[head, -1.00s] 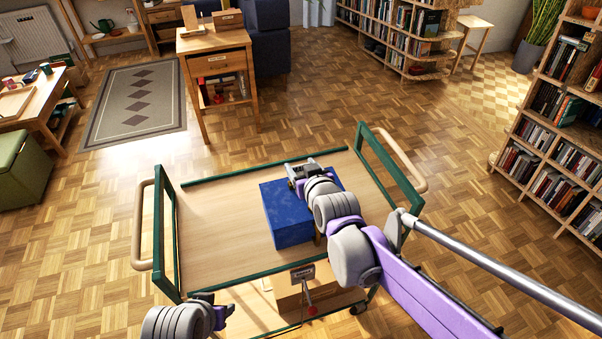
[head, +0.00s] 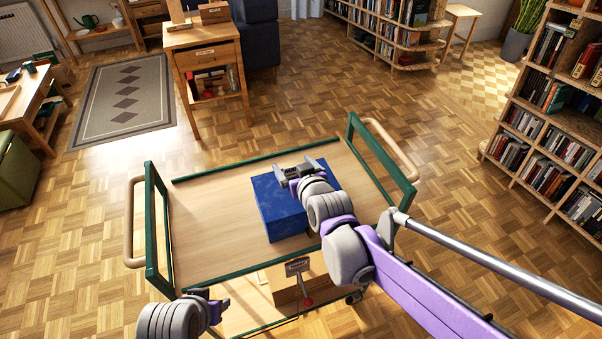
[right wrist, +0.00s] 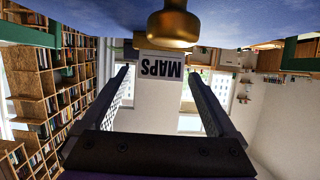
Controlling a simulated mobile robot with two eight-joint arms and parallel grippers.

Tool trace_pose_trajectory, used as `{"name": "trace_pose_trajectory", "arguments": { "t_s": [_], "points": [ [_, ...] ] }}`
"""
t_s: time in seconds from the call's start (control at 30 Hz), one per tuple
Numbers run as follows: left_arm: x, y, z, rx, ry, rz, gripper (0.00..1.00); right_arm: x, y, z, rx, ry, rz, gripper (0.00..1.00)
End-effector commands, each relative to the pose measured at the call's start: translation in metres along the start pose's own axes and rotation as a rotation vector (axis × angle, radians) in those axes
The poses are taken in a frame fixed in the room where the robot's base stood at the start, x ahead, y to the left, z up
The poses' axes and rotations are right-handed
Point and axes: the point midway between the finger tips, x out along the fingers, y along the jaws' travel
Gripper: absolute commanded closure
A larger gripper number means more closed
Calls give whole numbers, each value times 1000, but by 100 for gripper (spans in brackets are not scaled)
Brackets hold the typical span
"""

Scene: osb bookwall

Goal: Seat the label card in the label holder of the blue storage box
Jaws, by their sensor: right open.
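The blue storage box (head: 285,210) stands on the wooden cart top, partly covered by my right arm. My right gripper (head: 307,170) is over the far side of the box, jaws spread. The label card, white and printed "MAPS" (right wrist: 160,66), shows upside down in the right wrist view between the open fingers (right wrist: 160,85), apart from both. A brass knob (right wrist: 172,25) on the blue box overlaps the card's upper edge there. Brown bits show beside that edge; how far the card sits in the holder is hidden. My left gripper (head: 215,306) is at the cart's near left.
The cart (head: 215,225) has green rims, green end frames and wooden handles. Its top is clear left of the box. A bookshelf (head: 560,130) stands right; a small wooden stand (head: 206,57) is beyond.

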Motion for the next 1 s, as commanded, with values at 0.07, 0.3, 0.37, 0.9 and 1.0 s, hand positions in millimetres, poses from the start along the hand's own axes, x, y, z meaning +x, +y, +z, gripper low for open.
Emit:
{"name": "trace_pose_trajectory", "arguments": {
  "t_s": [0.07,0.3,0.37,0.9,1.0],
  "points": [
    [-1,0,-1,0,1,0,50,-13,0,0,0,0,0,7],
    [-6,0,-4,0,2,0,50,-61,0,0,0,0,1,7],
    [-8,0,-5,0,3,0,50,-72,0,-1,0,0,1,7],
    [-12,0,-8,0,5,0,50,-111,0,1,0,-2,1,7],
    [-12,0,-8,0,4,0,50,-120,10,16,10,-55,17,7]
  ]
}}
